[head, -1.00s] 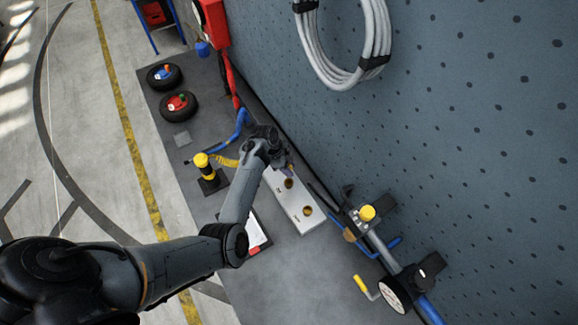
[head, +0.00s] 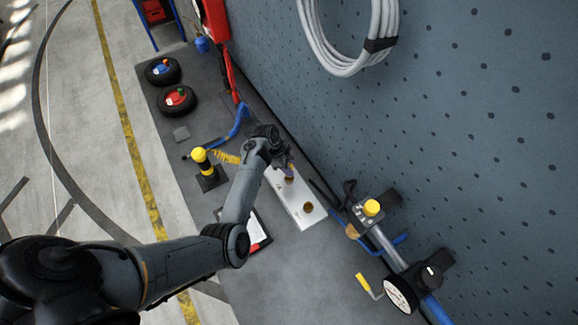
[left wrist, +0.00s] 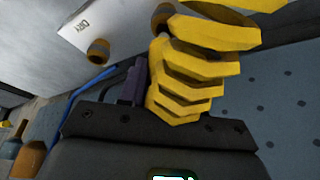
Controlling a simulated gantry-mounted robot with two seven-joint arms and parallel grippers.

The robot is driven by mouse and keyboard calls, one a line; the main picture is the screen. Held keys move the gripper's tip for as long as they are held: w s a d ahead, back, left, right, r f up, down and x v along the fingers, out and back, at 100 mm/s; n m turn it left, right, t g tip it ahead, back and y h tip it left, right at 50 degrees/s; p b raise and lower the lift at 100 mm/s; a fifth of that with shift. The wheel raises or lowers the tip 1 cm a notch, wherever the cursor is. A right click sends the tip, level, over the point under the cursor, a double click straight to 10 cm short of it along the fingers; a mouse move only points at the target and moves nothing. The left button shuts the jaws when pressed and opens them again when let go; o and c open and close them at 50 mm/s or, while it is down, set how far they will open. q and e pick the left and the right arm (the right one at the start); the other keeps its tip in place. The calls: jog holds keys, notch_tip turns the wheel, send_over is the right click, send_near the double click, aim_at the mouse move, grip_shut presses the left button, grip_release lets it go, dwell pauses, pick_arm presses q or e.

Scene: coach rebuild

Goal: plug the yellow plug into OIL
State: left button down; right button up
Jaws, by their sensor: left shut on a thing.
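My left gripper (head: 283,161) is at the upper end of a white box (head: 298,199) with two round brass-coloured sockets. It is close to the upper socket (head: 289,174); the lower socket (head: 307,208) is clear. A yellow coiled cord (head: 228,157) runs to the gripper from the left. In the left wrist view the yellow coil (left wrist: 185,85) hides much of the gripper, which is shut. The plug itself is hidden, and I cannot tell whether it touches a socket. A socket (left wrist: 98,51) beside a small label shows there; I cannot read the label surely. My right gripper is not in view.
A yellow-and-black post (head: 204,167) stands left of the gripper. A dark perforated wall (head: 470,130) rises on the right. A pipe with a yellow-capped fitting (head: 371,208) and a gauge (head: 401,295) lies to the lower right. Two black tyres (head: 178,101) sit farther back.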

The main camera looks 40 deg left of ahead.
pick_arm(q)
jog(key=shift+f, duration=0.45)
jog(key=shift+f+b, duration=0.8)
jog(key=shift+f, duration=0.25)
jog(key=c, duration=0.7)
grip_release()
jog(key=shift+w+r, duration=0.1)
jog(key=shift+c, duration=0.2)
jog(key=shift+o, duration=0.2)
